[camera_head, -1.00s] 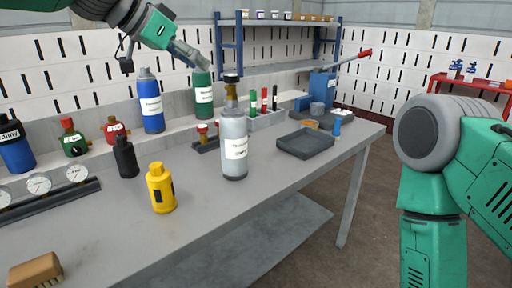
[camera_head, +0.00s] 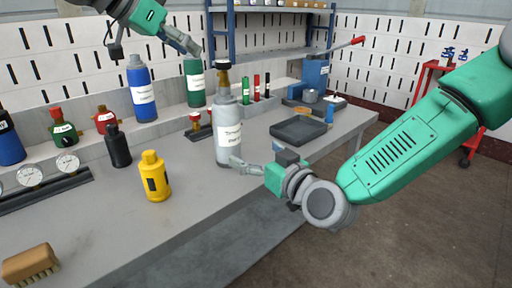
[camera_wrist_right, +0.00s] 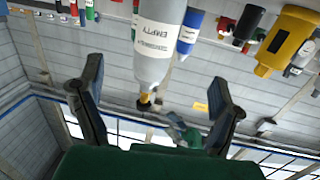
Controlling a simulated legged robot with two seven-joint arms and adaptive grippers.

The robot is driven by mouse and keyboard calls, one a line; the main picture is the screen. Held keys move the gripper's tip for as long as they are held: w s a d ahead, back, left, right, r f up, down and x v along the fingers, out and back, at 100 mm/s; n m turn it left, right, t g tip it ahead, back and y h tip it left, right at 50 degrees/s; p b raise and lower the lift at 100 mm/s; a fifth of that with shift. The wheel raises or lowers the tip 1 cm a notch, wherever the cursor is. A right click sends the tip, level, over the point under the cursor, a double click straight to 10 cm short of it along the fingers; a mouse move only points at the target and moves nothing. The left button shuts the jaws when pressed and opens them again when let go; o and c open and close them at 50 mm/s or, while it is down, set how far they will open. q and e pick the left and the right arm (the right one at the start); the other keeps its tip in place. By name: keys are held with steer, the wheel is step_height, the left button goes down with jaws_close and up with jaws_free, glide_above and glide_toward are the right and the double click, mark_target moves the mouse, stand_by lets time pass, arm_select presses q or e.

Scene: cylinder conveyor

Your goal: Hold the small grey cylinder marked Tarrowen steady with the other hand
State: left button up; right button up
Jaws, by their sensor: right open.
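The small grey cylinder (camera_head: 228,135) stands upright on the bench with a brass valve (camera_head: 222,76) on top. Its white label seems to begin "Tarrow", but the text is small. In the right wrist view the grey cylinder (camera_wrist_right: 158,50) appears upside down, with a tag reading "EMPTY". My right gripper (camera_head: 240,164) is open at the cylinder's lower right side. Its two fingers are spread in the wrist view, with the cylinder between and beyond them; contact is not clear. My left gripper (camera_head: 194,50) is up and left of the valve, apart from it; its jaw state is unclear.
A yellow bottle (camera_head: 154,178) and a black bottle (camera_head: 117,148) stand left of the cylinder. Blue (camera_head: 141,90) and green (camera_head: 195,85) cylinders stand behind. A dark tray (camera_head: 298,130) lies to the right. A brush (camera_head: 31,263) lies at the front left.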

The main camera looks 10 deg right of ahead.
mark_target(233, 130)
steer(key=x, duration=0.4)
steer(key=r+x, duration=0.1)
steer(key=x, duration=0.8)
steer(key=shift+w+d+r, duration=0.1)
steer(key=shift+w+r, duration=0.05)
steer(key=shift+r, duration=0.2)
steer(key=shift+w, duration=0.45)
